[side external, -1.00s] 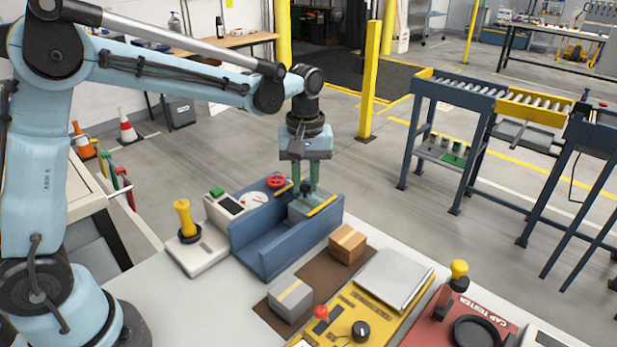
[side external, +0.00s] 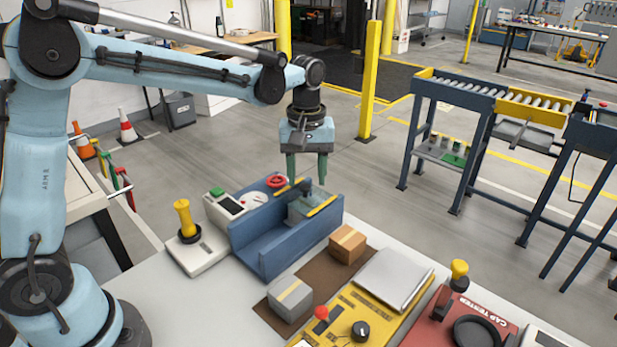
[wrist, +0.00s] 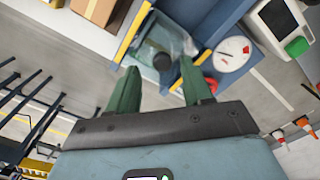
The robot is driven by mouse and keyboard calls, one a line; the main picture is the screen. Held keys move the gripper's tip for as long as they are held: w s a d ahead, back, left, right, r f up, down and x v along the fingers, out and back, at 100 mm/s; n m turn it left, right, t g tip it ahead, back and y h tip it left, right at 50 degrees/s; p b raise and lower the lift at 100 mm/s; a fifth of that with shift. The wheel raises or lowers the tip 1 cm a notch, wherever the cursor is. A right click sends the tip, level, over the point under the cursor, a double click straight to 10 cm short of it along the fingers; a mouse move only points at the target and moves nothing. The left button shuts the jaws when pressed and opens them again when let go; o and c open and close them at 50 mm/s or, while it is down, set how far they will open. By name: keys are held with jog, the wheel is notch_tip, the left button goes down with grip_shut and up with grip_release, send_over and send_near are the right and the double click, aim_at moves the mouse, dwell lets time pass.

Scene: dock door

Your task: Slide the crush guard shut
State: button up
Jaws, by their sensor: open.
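The crush guard (side external: 303,208) is a clear, greyish cover with a black knob (side external: 304,186) on top. It sits at the far right end of a blue channel (side external: 265,250), between yellow strips on the channel walls. The near left stretch of the channel is uncovered and looks empty. In the wrist view the guard (wrist: 165,40) and its knob (wrist: 163,62) lie just past the fingertips. My gripper (side external: 307,176) is open and empty, its green fingers above the guard on either side of the knob. No contact with the knob shows.
A white panel with a green button (side external: 217,191), a dial and a red handwheel (side external: 276,181) lie behind the channel. A yellow-handled lever (side external: 184,220) stands left. Cardboard (side external: 347,244) and grey (side external: 290,299) boxes sit in front on a brown mat.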

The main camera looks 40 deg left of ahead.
notch_tip(320, 180, up, 11)
dwell(0.4)
jog(key=shift+f, duration=0.1)
jog(key=m+t, duration=0.3)
jog(key=m, duration=0.1)
send_near(306, 185)
jog(key=s+a+r, duration=0.2)
jog(key=s+r, duration=0.1)
jog(key=s, duration=0.1)
jog(key=s+f+m+t, duration=0.4)
jog(key=s+f+m, duration=0.1)
jog(key=s+f, duration=0.2)
jog(key=shift+s+a, duration=0.35)
jog(key=shift+s, duration=0.25)
